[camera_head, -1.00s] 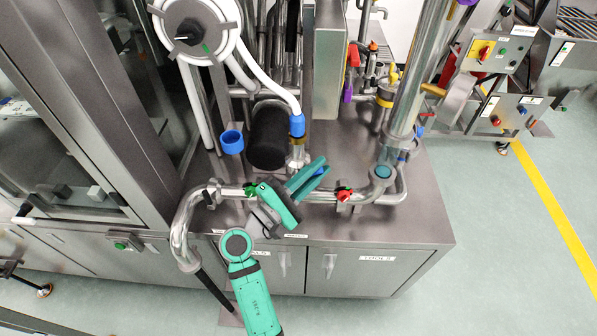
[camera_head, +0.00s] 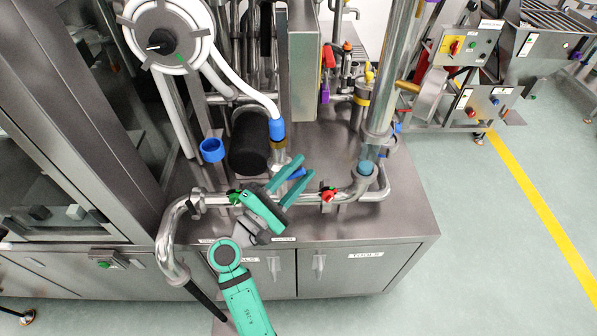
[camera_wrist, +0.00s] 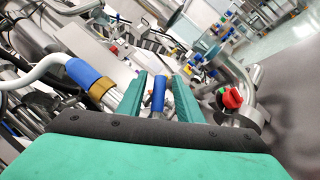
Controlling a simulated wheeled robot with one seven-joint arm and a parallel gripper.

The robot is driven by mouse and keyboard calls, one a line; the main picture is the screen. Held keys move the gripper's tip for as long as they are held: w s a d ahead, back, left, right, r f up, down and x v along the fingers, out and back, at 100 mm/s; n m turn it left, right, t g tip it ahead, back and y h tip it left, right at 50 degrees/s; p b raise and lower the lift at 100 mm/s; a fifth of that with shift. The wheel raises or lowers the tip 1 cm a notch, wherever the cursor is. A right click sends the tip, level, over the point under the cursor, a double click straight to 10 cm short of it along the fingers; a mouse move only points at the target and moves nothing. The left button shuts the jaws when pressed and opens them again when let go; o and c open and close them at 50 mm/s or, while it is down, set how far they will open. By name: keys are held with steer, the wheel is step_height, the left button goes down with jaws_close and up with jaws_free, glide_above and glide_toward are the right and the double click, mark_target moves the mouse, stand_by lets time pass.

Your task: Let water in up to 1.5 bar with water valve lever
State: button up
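My gripper (camera_head: 305,167) is teal and reaches over the front part of the steel machine top. Its fingers are spread, with a blue lever-like handle (camera_head: 297,173) between them. In the wrist view, the blue handle (camera_wrist: 158,93) stands between the two fingers with a gap on each side. I take it for the water valve lever; its base is hidden by my gripper. A red valve handle (camera_head: 328,194) is on the front pipe to the right, and a green one (camera_head: 235,197) to the left. No pressure reading is legible.
A hose with a blue collar (camera_head: 277,129) and a black cylinder (camera_head: 249,143) stand behind my gripper. A thick vertical pipe (camera_head: 388,80) is at the right. A round white-rimmed disc (camera_head: 166,38) is upper left. The cabinet top's right front corner (camera_head: 405,225) is clear.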

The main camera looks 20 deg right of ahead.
steer(key=v, duration=1.1)
steer(key=shift+d+f, duration=0.1)
steer(key=shift+d, duration=0.05)
